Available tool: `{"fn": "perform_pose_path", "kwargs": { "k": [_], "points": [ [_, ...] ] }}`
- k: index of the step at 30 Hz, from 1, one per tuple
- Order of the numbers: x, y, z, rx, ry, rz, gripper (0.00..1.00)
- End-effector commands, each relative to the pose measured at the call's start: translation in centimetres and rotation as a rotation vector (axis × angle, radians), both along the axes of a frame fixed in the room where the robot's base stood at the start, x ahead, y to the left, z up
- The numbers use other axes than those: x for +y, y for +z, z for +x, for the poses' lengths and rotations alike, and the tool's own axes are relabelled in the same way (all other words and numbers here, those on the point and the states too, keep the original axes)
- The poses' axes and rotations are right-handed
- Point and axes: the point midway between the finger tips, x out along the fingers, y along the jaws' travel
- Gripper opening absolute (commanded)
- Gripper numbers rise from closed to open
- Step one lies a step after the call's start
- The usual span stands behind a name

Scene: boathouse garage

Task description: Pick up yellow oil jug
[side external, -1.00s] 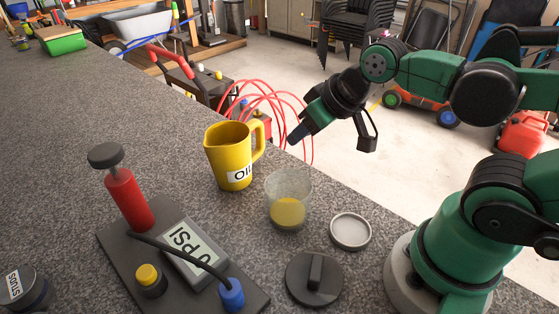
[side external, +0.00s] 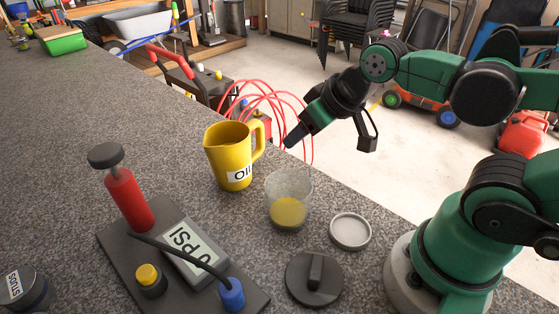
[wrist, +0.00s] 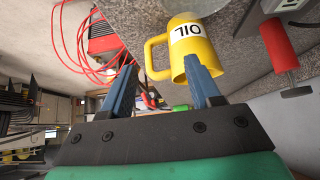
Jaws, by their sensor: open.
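The yellow oil jug (side external: 229,158) stands upright on the speckled grey counter, its handle toward the right and a white OIL label low on its side. My gripper (side external: 293,138) is in the air to the right of the jug, apart from it, near the counter's edge. In the wrist view my gripper (wrist: 163,80) has its two blue fingers apart with nothing held. The jug (wrist: 199,58) shows there just beyond the right finger, which overlaps part of its body. Its handle (wrist: 151,57) lies in line with the gap between the fingers.
A clear cup with yellow liquid (side external: 289,210) stands right in front of the jug. A shallow grey dish (side external: 350,231) and a black knobbed lid (side external: 314,278) lie nearer. A red pump (side external: 127,197) stands on a black board at left.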

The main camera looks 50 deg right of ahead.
Motion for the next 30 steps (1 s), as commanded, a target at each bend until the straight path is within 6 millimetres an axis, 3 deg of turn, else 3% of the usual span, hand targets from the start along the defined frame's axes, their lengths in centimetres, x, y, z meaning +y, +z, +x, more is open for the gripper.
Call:
{"fn": "perform_pose_path", "kwargs": {
  "k": [7,15,21,30],
  "points": [
    [-0.3,-0.1,0.7,-0.001,0.018,0.009,0.56],
    [-3.0,-1.2,4.7,-0.075,0.15,0.052,0.56],
    [-4.7,-1.8,6.4,-0.149,0.215,0.052,0.56],
    [-4.5,-3.5,8.2,-0.162,0.231,0.049,0.56]
  ]
}}
